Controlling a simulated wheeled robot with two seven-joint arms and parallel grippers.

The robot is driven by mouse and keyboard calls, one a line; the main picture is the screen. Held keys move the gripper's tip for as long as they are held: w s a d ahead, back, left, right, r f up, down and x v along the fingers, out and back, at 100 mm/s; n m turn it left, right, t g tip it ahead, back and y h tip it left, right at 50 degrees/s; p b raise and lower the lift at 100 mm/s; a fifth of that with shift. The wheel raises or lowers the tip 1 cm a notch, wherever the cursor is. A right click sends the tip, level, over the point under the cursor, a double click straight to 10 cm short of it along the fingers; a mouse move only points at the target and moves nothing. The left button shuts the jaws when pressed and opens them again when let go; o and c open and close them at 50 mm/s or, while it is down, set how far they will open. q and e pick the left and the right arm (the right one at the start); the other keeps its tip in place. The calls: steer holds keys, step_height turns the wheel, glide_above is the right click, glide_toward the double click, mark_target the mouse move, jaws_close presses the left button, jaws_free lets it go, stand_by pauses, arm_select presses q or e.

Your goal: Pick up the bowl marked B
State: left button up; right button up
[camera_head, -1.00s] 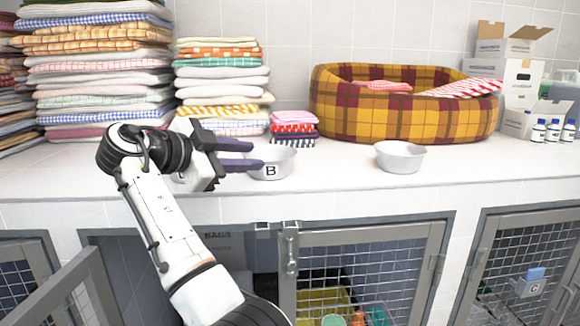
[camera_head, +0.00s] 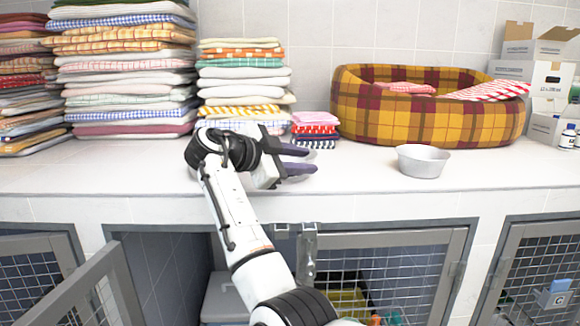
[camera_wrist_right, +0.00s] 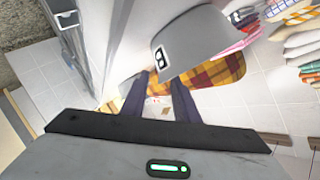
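The grey bowl marked B (camera_wrist_right: 207,38) looms large in the right wrist view, its black and white mark facing the camera, close to the ends of my fingers. In the head view I cannot make it out; my right gripper covers that spot. My right gripper (camera_head: 311,160) is over the counter, with two dark fingers apart. The fingers (camera_wrist_right: 158,92) also show apart in the wrist view; whether they touch the bowl is unclear. My left gripper is not in view.
A plain grey bowl (camera_head: 423,162) stands right on the counter (camera_head: 370,181). Behind are towel stacks (camera_head: 125,70), small folded cloths (camera_head: 315,130) and a plaid pet bed (camera_head: 430,122). Kennel doors (camera_head: 385,265) are below.

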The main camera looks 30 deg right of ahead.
jaws_close()
steer(key=shift+r, duration=0.1)
